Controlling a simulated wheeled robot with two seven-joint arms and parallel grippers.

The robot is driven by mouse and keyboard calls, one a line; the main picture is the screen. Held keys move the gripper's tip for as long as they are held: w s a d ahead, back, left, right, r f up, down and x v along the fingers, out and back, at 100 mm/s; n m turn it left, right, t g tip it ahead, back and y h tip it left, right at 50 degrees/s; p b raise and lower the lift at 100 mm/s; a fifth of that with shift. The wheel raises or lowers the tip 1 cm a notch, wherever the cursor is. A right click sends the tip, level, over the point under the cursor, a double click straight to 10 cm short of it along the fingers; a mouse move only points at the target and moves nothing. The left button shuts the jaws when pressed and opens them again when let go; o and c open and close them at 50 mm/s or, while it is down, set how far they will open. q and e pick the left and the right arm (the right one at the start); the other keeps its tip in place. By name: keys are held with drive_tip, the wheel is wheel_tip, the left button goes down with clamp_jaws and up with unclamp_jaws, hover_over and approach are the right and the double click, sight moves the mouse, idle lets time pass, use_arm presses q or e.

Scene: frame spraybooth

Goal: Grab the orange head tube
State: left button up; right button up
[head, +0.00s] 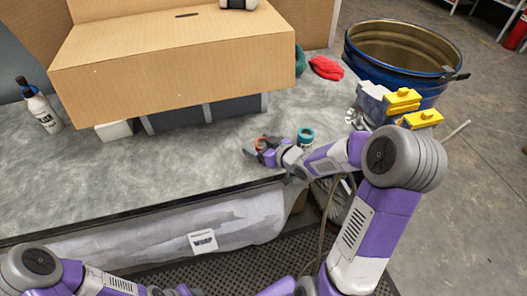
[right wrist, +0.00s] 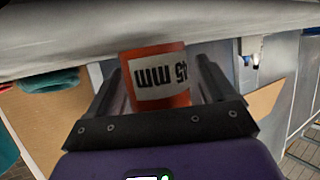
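The orange head tube (head: 261,142) stands on the grey workbench, partly hidden by my right gripper (head: 254,151). In the right wrist view the orange tube (right wrist: 157,60) carries a white label reading 45 mm, seen upside down. My right gripper (right wrist: 160,85) has its two dark fingers spread, one on each side of the tube. A narrow gap shows at the right finger; contact at the left finger is unclear. My left arm shows at the bottom left of the head view, but its gripper is not visible.
A teal tube (head: 306,135) stands just right of the orange one. A large cardboard box (head: 160,75) is behind, with a red cloth (head: 326,68) and blue drum (head: 380,75) further right. A bottle (head: 42,110) stands left. The bench front left is clear.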

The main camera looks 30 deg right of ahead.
drive_tip(key=c, duration=1.1)
